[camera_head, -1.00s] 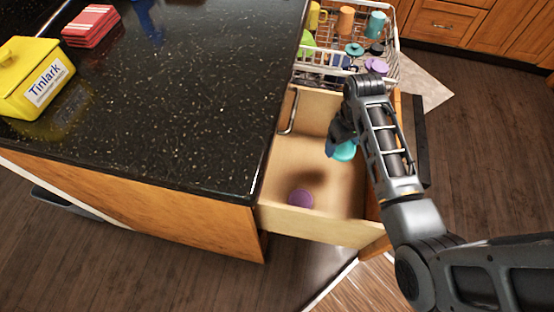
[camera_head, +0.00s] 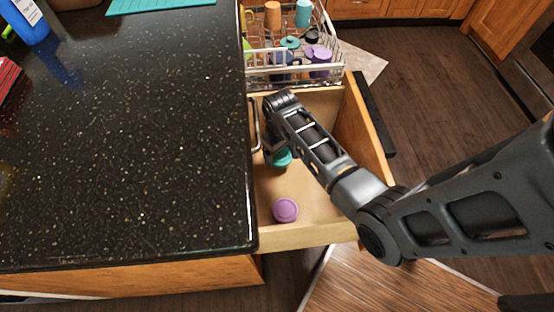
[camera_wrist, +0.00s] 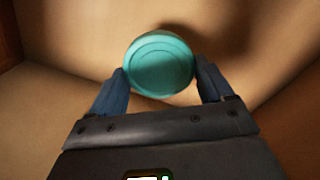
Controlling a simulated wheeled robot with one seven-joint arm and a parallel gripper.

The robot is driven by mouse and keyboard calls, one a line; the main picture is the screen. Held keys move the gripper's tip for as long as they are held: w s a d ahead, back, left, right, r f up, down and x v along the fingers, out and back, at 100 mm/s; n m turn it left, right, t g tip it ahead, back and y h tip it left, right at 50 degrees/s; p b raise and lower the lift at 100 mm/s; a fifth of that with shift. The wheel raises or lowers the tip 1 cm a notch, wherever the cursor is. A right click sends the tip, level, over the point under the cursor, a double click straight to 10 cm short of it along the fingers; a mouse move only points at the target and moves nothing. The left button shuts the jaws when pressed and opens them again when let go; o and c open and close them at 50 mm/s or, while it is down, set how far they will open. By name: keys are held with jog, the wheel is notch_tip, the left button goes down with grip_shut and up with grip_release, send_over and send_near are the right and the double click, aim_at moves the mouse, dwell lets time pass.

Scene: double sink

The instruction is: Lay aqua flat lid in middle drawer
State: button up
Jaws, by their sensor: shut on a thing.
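The aqua flat lid (camera_wrist: 160,65) is held between the two blue fingertips of my gripper (camera_wrist: 161,82) in the wrist view. The lid also shows in the head view (camera_head: 282,157), partly hidden by my gripper (camera_head: 272,156). My gripper is shut on it, over the open wooden drawer (camera_head: 305,237), inside its outline. I cannot tell whether the lid touches the drawer floor. A purple round lid (camera_head: 285,210) lies on the drawer floor near the front panel, apart from the aqua lid.
A white wire dish rack (camera_head: 290,75) with several cups and lids is behind the drawer. The black speckled counter (camera_head: 130,150) borders the drawer on the left, with a metal handle (camera_head: 254,124) near its edge. The drawer floor around the purple lid is bare.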

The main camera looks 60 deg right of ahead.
aim_at(278, 155)
jog(key=shift+w+a+f, duration=0.2)
jog(key=shift+f, duration=0.35)
jog(key=shift+f+b, duration=0.45)
jog(key=shift+f, duration=1.2)
jog(key=shift+f, duration=0.2)
jog(key=o, duration=0.9)
notch_tip(278, 155, up, 12)
jog(key=p, duration=0.2)
jog(key=shift+r+p, duration=0.2)
jog(key=shift+p, duration=0.1)
